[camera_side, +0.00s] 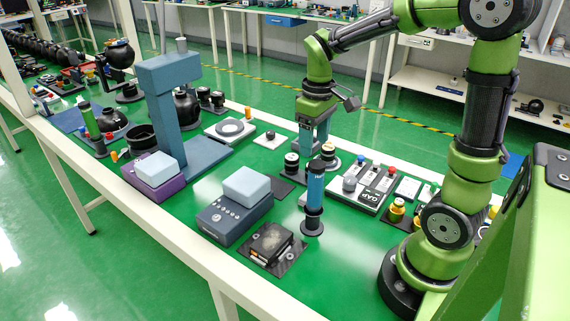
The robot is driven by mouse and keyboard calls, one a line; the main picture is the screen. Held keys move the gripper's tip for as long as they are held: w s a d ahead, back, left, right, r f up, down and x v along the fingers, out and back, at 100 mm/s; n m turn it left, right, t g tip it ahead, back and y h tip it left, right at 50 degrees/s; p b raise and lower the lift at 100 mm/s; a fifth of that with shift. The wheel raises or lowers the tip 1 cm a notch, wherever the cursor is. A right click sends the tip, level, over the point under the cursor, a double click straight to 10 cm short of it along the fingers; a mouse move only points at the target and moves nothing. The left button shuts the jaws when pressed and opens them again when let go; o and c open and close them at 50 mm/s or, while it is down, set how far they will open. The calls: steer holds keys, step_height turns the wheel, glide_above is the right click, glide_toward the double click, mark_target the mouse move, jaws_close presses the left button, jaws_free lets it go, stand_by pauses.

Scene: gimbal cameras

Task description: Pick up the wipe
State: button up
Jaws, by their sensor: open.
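No thing is plainly marked as the wipe. Two pale blue, soft-looking blocks could be wipes. One pale block (247,184) sits on a dark blue box with buttons (232,220) near the front middle. The other pale block (157,167) sits on a purple box (152,189) to its left. My gripper (312,152) points down over the middle of the bench, behind and to the right of both blocks. It is open and apart from them. Its fingertips are partly hidden by a blue cylinder, so I cannot see clearly what lies between them.
The blue cylinder (315,186) stands upright on a dark base. A dark device on a plate (272,243) lies at the front edge. A tall blue-grey stand (171,108) rises at left. A grey button panel (369,186) lies right. Green bench surface is bare between some items.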

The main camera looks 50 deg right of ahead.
step_height(320, 180, down, 11)
steer(key=shift+d+f, duration=0.15)
steer(key=shift+f, duration=0.05)
steer(key=shift+w+f, duration=0.2)
steer(key=shift+f, duration=2.7)
steer(key=c, duration=0.8)
steer(key=shift+r, duration=0.15)
step_height(320, 180, up, 18)
